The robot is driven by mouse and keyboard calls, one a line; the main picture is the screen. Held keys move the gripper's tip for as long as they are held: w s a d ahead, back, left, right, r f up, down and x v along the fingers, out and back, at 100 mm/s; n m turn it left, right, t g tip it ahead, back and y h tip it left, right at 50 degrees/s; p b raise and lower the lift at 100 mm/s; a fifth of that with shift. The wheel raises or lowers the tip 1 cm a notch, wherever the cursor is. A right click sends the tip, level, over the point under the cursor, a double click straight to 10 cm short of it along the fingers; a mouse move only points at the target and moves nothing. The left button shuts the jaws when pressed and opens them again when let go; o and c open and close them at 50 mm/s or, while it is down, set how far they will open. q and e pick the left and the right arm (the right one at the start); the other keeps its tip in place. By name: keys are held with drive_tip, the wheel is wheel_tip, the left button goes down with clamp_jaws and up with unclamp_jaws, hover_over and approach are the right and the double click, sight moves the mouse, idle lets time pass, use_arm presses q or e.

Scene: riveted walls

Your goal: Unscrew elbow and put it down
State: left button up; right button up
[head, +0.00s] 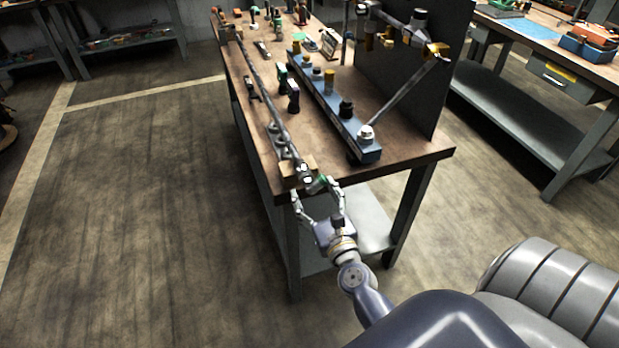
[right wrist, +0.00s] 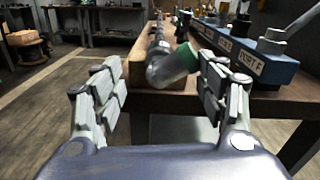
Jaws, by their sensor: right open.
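The elbow (right wrist: 172,68) is a grey metal fitting with a green end, on the near end of a long pipe at the workbench's front edge. It also shows small in the head view (head: 316,184). My right gripper (right wrist: 163,92) is open, with one finger on each side of the elbow. In the right wrist view the elbow lies between and slightly beyond the fingertips, and I cannot tell whether the right finger touches it. The pipe (head: 264,92) runs back along the left side of the bench. My left gripper is not in view.
The workbench (head: 420,150) carries a blue manifold (head: 340,118) with several fittings, right of the pipe. A wooden block (right wrist: 138,70) supports the pipe's near end. A dark upright panel (head: 405,85) stands on the right side. Open floor (head: 150,220) lies left of the bench.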

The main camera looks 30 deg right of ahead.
sight(306, 179)
drive_tip(key=m+b, duration=0.1)
drive_tip(key=m, duration=1)
drive_tip(key=shift+m, duration=0.4)
drive_tip(key=shift+p+x, duration=0.45)
drive_tip(key=shift+x, duration=0.45)
drive_tip(key=shift+w+d, duration=0.1)
drive_tip(key=shift+w, duration=0.2)
clamp_jaws()
